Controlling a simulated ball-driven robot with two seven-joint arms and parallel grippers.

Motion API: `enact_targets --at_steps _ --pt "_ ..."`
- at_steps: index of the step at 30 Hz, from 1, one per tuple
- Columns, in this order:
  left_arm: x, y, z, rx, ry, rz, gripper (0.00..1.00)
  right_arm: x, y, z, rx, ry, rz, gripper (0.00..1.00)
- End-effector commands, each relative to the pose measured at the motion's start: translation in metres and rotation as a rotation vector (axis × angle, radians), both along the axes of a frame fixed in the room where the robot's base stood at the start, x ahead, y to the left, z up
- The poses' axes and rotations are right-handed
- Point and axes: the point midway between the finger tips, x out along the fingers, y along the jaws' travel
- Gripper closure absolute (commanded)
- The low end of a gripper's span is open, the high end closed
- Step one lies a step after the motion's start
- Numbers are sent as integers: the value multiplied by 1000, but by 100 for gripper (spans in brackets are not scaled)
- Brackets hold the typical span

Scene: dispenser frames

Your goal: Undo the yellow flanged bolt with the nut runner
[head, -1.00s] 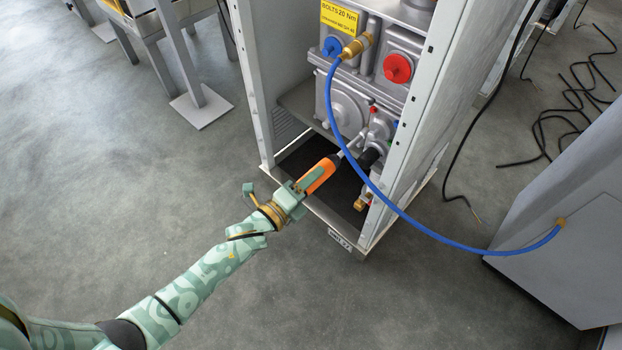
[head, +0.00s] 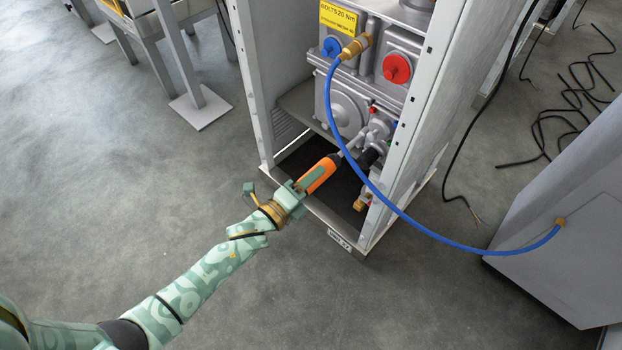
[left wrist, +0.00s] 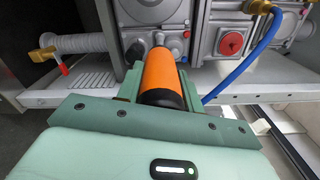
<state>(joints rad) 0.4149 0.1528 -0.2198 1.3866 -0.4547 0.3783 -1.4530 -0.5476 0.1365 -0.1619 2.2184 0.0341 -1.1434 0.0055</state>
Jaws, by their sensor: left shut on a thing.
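My left gripper (head: 302,191) is shut on the orange and black nut runner (head: 318,176) in the head view. The tool points up and right into the lower part of the open dispenser frame, its nose at the grey metal fittings. In the left wrist view the nut runner (left wrist: 160,75) sits between the fingers of my left gripper (left wrist: 160,97), its far end close to the grey housing. The tool and gripper hide what is at its tip. I cannot make out the yellow flanged bolt in either view. My right gripper is not in view.
The dispenser frame's white post (head: 408,125) stands right of the tool. A blue hose (head: 395,208) loops from a brass fitting (head: 355,46) across the frame's front to a grey cabinet (head: 575,215). Black cables (head: 565,100) lie on the floor at right.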

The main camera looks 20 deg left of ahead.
Motion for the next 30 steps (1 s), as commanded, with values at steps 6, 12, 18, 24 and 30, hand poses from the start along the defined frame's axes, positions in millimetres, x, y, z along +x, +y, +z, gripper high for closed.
enact_targets --at_steps 6,12,18,24,30 --pt "4 -2 1 -2 -2 -1 100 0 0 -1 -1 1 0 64" --pt "6 -3 1 -2 -2 -1 100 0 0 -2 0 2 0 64" --pt "8 -3 1 -2 -3 -1 100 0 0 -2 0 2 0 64" --pt "9 -3 2 -2 -4 0 100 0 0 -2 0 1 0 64" --pt "9 -3 2 -1 -4 0 100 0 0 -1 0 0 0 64"
